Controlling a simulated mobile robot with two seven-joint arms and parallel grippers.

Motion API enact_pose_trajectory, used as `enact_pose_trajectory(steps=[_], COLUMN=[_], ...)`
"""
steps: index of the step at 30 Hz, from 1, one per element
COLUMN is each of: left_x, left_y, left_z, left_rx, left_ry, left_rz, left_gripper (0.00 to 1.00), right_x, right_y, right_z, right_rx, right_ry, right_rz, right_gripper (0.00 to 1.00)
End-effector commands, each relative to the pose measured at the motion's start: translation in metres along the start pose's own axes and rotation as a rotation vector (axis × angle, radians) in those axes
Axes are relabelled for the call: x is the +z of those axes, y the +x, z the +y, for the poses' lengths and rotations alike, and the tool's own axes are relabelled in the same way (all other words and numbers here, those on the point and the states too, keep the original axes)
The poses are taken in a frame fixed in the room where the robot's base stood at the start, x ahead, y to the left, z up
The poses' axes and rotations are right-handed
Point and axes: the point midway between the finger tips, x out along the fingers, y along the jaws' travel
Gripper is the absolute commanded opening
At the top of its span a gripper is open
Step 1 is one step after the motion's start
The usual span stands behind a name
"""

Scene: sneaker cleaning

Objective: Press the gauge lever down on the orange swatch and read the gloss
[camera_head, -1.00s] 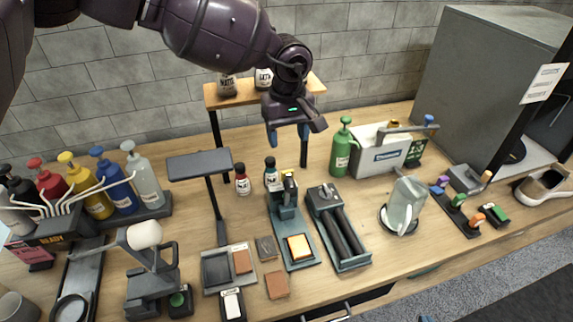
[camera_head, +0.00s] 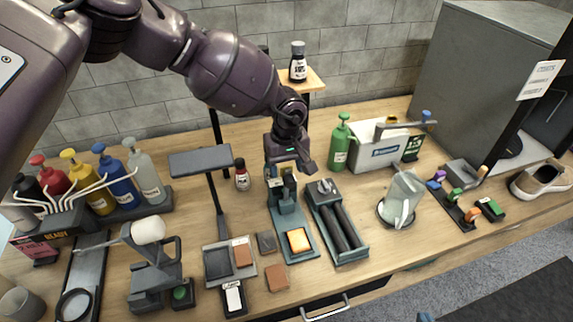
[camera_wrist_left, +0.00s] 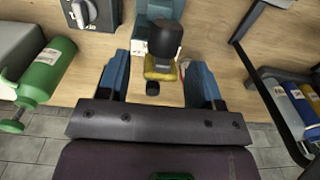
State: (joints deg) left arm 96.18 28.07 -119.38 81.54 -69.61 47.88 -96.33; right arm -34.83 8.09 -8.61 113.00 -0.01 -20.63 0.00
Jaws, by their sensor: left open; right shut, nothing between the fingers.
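The teal gloss gauge (camera_head: 284,197) stands on the bench, its long base reaching toward the front edge. The orange swatch (camera_head: 299,240) lies on the front of that base and looks bright. My left gripper (camera_head: 282,172) is over the back of the gauge, pointing down and open. In the left wrist view its fingers (camera_wrist_left: 160,85) stand on both sides of a black knob (camera_wrist_left: 165,38) and a yellow part (camera_wrist_left: 160,70) of the gauge. Whether they touch is unclear. Only a blue tip of my right gripper (camera_head: 425,317) shows at the bottom edge. No gloss reading is legible.
A twin-roller unit (camera_head: 338,225) stands close right of the gauge. A green bottle (camera_head: 340,145) is behind right. Brown swatches (camera_head: 278,278) lie front left.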

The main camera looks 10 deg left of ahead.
Motion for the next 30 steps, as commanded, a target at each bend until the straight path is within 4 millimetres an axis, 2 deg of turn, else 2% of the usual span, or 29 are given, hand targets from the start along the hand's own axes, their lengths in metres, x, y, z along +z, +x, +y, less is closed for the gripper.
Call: enact_pose_trajectory(steps=[10,21,22,30], left_x=[0.0,0.0,0.0,0.0021], left_y=[0.0033,0.003,0.003,0.0034], left_z=[-0.0002,-0.0002,-0.0002,-0.0001], left_rx=[0.0,0.0,0.0,0.0], left_ry=[0.0,0.0,0.0,0.001], left_rz=[0.0,0.0,0.0,0.012], left_gripper=[0.6,0.03,0.0,0.0], right_x=[0.0018,0.0025,0.0025,0.0042], right_y=[-0.0007,-0.0011,-0.001,0.0001], right_z=[0.0001,0.0001,0.0001,0.0], right_rx=[0.001,0.001,0.001,0.001], right_ry=[0.001,0.001,0.001,0.001], right_rz=[-0.004,-0.005,-0.005,-0.005], right_gripper=[0.0,0.0,0.0,0.0])
